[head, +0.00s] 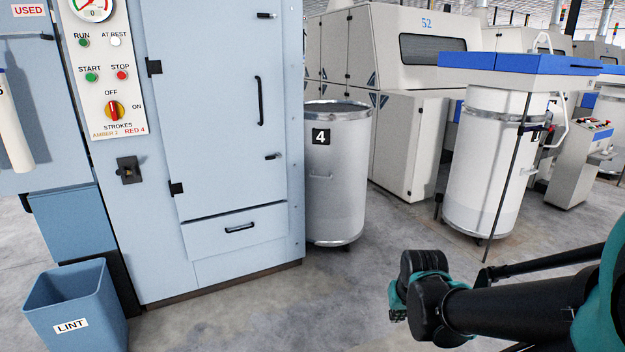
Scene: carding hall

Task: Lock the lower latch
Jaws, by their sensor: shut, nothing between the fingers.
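The light blue cabinet (225,30) stands at the left with a tall door (215,110) that looks closed. The lower latch (273,156) is a small black lever near the door's right edge, below the long handle. It lies roughly level, tilted slightly. A similar upper latch (266,15) sits near the top of the picture, also about level. I cannot tell from here whether either is locked. My arm reaches in from the lower right, well apart from the cabinet.
A vertical black handle (259,101) sticks out between the latches. A drawer (235,228) is below the door. A grey can marked 4 (335,195) stands close at the cabinet's right. A blue lint bin (75,305) is at lower left. Floor (290,310) before the cabinet is clear.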

